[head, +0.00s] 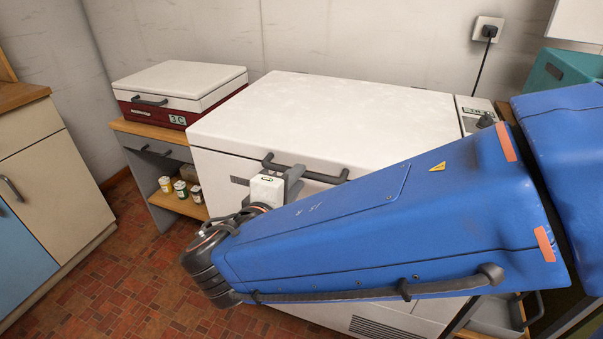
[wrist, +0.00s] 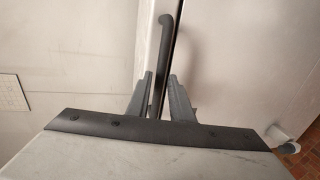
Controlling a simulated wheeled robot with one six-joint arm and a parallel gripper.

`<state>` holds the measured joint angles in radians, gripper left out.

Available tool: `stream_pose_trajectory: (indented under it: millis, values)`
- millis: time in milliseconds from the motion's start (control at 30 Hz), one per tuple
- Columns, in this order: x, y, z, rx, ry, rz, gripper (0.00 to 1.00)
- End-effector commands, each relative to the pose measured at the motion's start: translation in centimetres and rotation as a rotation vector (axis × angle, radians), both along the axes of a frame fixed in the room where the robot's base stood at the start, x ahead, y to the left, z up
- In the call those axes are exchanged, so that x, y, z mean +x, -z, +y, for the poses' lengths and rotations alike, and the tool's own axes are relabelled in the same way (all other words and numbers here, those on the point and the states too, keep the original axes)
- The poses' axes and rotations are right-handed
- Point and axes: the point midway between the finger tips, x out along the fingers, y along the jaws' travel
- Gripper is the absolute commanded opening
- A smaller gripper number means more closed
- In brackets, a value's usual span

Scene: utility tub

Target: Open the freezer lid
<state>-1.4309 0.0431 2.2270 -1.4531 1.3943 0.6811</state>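The white chest freezer (head: 234,174) stands in the middle of the head view, with its lid (head: 330,110) shut. A dark bar handle (head: 327,178) runs along the front of the lid; it also shows in the wrist view (wrist: 164,45). My gripper (head: 293,178) is at the left part of this handle. In the wrist view, my gripper's two fingers (wrist: 159,84) stand on either side of the bar, with small gaps that look clear. The fingers look open around the bar, not shut on it. My arm hides much of the freezer's front.
A smaller red box with a white lid (head: 180,80) and its own handle stands on a wooden side table (head: 150,130) to the left. Several jars (head: 180,187) sit on its lower shelf. A cabinet (head: 55,165) is at far left. A teal bin (head: 562,72) is behind right.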

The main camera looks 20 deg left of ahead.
Motion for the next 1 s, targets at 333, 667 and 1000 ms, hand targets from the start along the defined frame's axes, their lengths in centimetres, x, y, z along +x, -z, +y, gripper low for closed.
stream_pose_trajectory:
  millis: [333,667,1000]
  values:
    - [3.3,0.7,-0.3,0.0,0.001,0.001,0.2]
    - [3.7,0.8,-0.3,0.0,0.0,0.0,0.2]
    - [3.6,0.8,-0.3,0.0,0.0,0.001,0.0]
